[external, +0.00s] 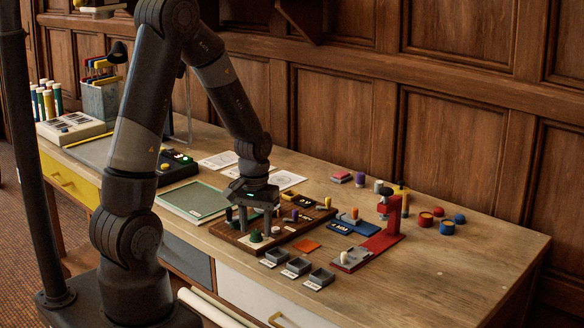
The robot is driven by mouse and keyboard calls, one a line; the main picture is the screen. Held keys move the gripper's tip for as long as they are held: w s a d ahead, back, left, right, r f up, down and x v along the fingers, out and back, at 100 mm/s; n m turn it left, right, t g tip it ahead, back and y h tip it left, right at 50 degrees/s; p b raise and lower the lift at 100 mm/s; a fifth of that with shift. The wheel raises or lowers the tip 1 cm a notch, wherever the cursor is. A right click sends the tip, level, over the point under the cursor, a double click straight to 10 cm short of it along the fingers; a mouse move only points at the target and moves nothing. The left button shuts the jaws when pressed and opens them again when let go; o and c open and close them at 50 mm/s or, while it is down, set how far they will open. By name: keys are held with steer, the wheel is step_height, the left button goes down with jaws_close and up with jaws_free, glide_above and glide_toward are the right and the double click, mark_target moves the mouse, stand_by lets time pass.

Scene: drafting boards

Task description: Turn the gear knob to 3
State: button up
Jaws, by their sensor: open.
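My gripper (256,226) points down over the wooden board (236,241) on the desk. Its two grey fingers are apart and nothing shows held between them. A dark green knob (256,237) sits on a pale plate at the board's front, just below and between the fingertips in the picture. I cannot tell whether the fingers touch it. No gear numbers are readable, so I cannot be sure this is the gear knob or what it is set to. Other small knobs and pegs stand on the board, partly hidden by my gripper.
A blue panel (353,225) and a tall red stand (385,240) are further right. The desk's right end is clear.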

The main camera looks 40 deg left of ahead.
steer(key=shift+f, duration=0.35)
steer(key=c, duration=1)
